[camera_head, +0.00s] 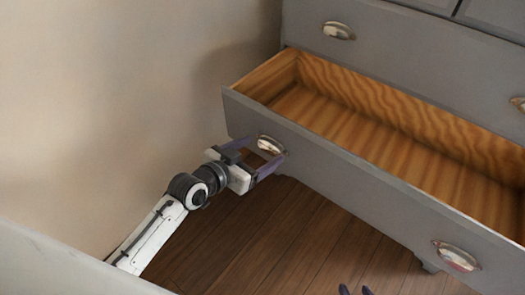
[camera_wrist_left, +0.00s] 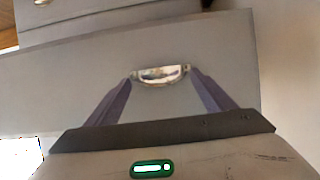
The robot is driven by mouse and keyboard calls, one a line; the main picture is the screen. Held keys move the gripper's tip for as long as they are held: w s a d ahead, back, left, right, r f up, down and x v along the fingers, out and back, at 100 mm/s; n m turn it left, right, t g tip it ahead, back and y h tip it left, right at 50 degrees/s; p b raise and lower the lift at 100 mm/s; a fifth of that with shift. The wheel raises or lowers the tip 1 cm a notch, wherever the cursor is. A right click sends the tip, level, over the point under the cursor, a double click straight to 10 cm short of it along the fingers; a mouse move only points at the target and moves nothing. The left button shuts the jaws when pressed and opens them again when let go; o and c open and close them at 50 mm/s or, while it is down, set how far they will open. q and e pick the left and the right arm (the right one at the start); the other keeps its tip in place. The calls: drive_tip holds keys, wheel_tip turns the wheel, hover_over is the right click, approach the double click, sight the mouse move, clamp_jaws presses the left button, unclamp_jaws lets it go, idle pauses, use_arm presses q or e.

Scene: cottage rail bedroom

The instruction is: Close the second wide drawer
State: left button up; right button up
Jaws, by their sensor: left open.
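A wide grey drawer (camera_head: 330,160) stands pulled out of the grey dresser, its bare wood inside showing empty. It has a metal cup handle (camera_head: 270,145) at its left and another handle (camera_head: 456,256) at its right. My left gripper (camera_head: 266,149) is open at the left handle, with its purple fingers on either side of it. In the left wrist view the handle (camera_wrist_left: 160,75) sits between the fingertips; I cannot tell whether they touch the drawer front. Only two dark fingertips of my right gripper (camera_head: 355,291) show at the bottom edge of the head view.
Above the open drawer, another grey drawer front (camera_head: 420,50) with cup handles sits flush. A plain beige wall (camera_head: 120,100) stands close to the left of the dresser. Brown wooden floor (camera_head: 270,240) lies clear in front. A pale surface (camera_head: 50,265) fills the lower left corner.

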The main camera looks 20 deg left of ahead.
use_arm(q)
drive_tip(key=shift+x, duration=0.8)
drive_tip(key=c, duration=1.3)
